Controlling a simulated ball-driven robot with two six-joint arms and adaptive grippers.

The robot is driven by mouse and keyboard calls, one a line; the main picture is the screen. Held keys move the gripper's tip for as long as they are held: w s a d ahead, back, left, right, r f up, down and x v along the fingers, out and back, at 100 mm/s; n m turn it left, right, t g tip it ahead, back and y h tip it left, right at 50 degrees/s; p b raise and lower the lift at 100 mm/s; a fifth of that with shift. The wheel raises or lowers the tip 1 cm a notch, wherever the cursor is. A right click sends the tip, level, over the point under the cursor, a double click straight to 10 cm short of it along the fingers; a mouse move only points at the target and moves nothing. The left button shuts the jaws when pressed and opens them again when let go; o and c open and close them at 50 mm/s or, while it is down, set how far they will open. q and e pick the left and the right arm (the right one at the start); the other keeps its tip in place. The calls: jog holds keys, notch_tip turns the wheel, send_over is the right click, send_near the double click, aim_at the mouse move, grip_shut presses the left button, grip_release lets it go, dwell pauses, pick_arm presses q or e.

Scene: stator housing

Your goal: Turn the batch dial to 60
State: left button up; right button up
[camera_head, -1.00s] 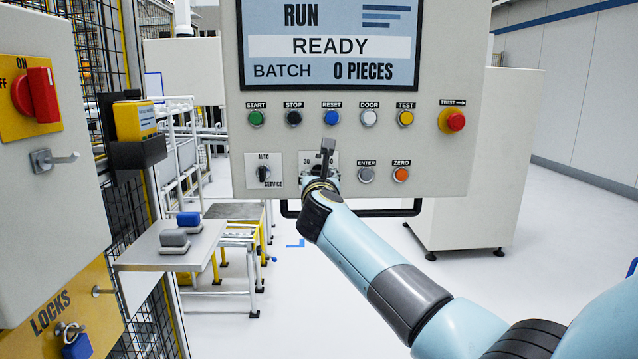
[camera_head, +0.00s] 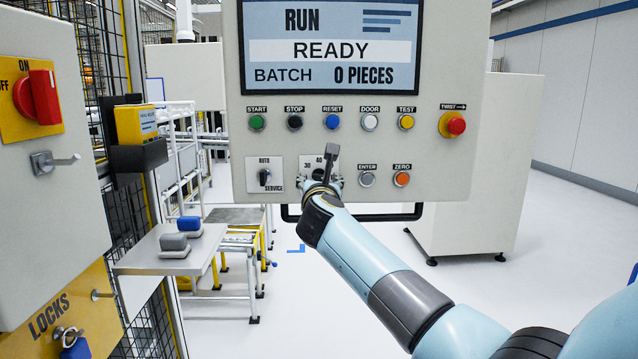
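The batch dial's plate (camera_head: 307,162) is on the grey control panel (camera_head: 440,165), between the AUTO/SERVICE switch and the ENTER button. The marks 30 and 40 show on it; the dial's knob is hidden, so its pointer cannot be read. My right gripper (camera_head: 331,160) is right in front of the plate, its arm coming from the lower right. I cannot tell whether its fingers are open or shut on the knob. The panel's screen (camera_head: 331,45) reads RUN, READY and BATCH 0 PIECES. My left gripper is not in view.
The AUTO/SERVICE switch (camera_head: 264,176) is left of the dial; the ENTER (camera_head: 366,179) and ZERO (camera_head: 401,179) buttons are right of it. A row of buttons and a red twist knob (camera_head: 455,126) sit above. A dark handle bar (camera_head: 390,217) runs below the panel.

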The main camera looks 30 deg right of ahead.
jog(key=v, duration=1.2)
jog(key=shift+s+f, duration=0.1)
jog(key=shift+f, duration=0.05)
dwell(0.4)
